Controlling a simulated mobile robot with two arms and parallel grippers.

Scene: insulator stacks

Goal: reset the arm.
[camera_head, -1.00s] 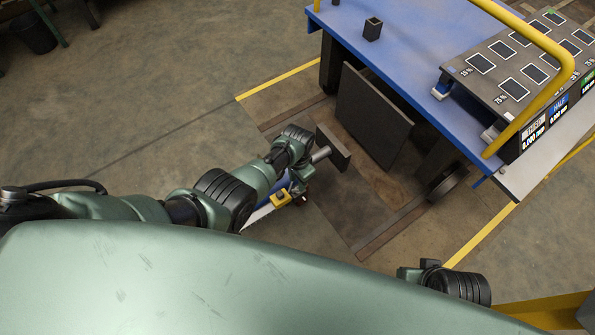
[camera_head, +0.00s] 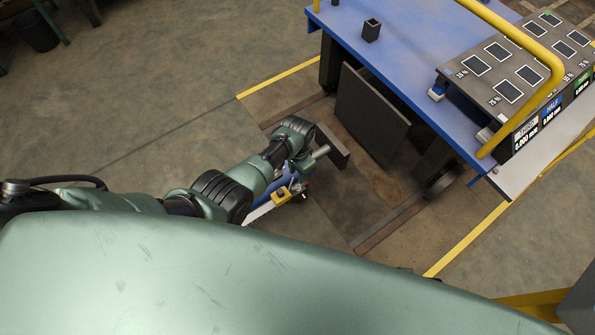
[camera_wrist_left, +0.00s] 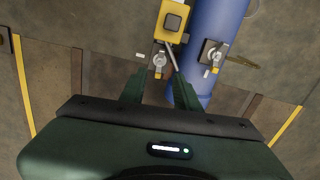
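My left arm comes in from the left in the head view and is bent over the floor beside the blue table (camera_head: 405,75). My left gripper (camera_head: 332,148) shows there as a dark bar at the arm's end, with its fingers hidden. In the left wrist view the two green fingers of the gripper (camera_wrist_left: 160,92) stand apart with nothing held between them. Beyond them are a blue column and a yellow-framed box. My right gripper is out of view.
The blue table carries a small black open box (camera_head: 371,30) and a dark panel unit with several framed pads (camera_head: 508,91). A yellow rail (camera_head: 541,55) curves over it. A dark upright plate (camera_head: 371,115) stands below the table edge near my left gripper.

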